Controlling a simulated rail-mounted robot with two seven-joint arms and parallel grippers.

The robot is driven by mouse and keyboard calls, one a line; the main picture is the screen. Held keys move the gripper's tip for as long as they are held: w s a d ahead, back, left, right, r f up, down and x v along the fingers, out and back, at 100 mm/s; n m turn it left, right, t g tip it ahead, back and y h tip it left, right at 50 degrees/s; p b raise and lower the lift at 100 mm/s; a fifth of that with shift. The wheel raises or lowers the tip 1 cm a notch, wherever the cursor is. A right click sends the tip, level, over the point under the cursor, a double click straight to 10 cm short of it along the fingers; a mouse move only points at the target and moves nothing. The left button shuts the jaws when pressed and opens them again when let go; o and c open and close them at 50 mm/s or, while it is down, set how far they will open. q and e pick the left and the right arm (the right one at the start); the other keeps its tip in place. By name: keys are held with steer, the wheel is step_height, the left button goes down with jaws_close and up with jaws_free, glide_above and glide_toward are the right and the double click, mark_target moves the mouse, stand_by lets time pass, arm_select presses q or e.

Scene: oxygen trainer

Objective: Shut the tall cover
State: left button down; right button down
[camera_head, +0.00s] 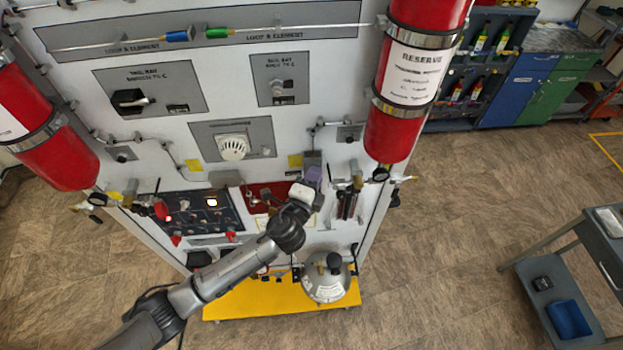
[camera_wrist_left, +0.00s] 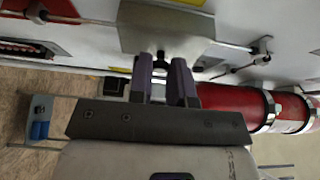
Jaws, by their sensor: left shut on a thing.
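The tall cover shows as a grey metal piece (camera_wrist_left: 165,32) at the top of the left wrist view. In the head view only a grey part of it (camera_head: 312,157) shows above my gripper, on the white panel. My left gripper (camera_head: 313,174) is up against it, with purple-grey fingers. In the left wrist view the fingers (camera_wrist_left: 162,72) are shut on a small dark part at the cover's edge. The fingers and wrist hide much of that spot, so how far the cover stands open is hard to tell. My right gripper is not in view.
Red cylinders (camera_head: 393,132) hang at both sides of the panel. A red recessed bay (camera_head: 262,192) lies left of my gripper, and small gauges and valves (camera_head: 347,205) lie right. A round grey tank (camera_head: 326,283) stands on a yellow base (camera_head: 240,302) below.

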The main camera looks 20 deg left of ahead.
arm_select(q)
steer(key=shift+w+d+n+y+b, duration=0.15)
steer(key=shift+n+y, duration=0.25)
steer(key=shift+y, duration=0.25)
steer(key=shift+w+d+n+y+b, duration=0.15)
steer(key=shift+n+y, duration=0.25)
steer(key=shift+y, duration=0.25)
steer(key=shift+a, duration=0.1)
steer(key=c, duration=1.1)
jaws_free()
steer(key=shift+o, duration=0.2)
steer(key=s+d+b, duration=0.1)
steer(key=s+b, duration=0.2)
steer(key=s, duration=1)
steer(key=shift+s+d, duration=0.3)
steer(key=shift+s, duration=0.05)
